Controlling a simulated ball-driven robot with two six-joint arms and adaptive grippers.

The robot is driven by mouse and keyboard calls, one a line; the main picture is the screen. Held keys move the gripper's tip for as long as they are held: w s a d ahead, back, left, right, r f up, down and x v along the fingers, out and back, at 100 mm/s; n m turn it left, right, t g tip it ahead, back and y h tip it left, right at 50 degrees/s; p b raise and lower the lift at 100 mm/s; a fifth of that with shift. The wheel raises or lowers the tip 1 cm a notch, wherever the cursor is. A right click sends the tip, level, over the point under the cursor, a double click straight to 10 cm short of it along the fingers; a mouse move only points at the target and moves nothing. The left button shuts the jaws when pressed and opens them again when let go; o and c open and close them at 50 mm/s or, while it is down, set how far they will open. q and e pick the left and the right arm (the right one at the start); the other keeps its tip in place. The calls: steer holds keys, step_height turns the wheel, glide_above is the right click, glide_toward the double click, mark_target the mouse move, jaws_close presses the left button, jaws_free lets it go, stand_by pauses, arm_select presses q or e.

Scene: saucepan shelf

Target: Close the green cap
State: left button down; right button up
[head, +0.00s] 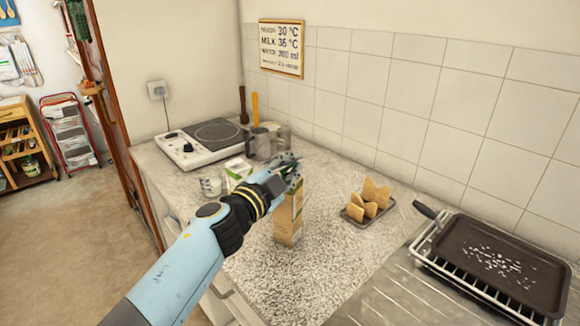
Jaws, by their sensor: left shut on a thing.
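A tall brown carton (288,218) stands upright on the speckled counter in the head view. My left gripper (290,170) is at the top of this carton and is shut on its top end. The fingers and hand cover the carton's top, so the green cap cannot be made out. A little green shows just under the fingers. My right gripper is not in view.
Bread slices (370,200) sit on a small tray to the right. A dark baking tray (500,262) lies on a rack at the right. The front counter is clear.

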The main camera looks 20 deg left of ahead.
arm_select(q)
steer(key=shift+f, duration=0.1)
steer(key=c, duration=1.5)
jaws_free()
steer(key=v, duration=1.2)
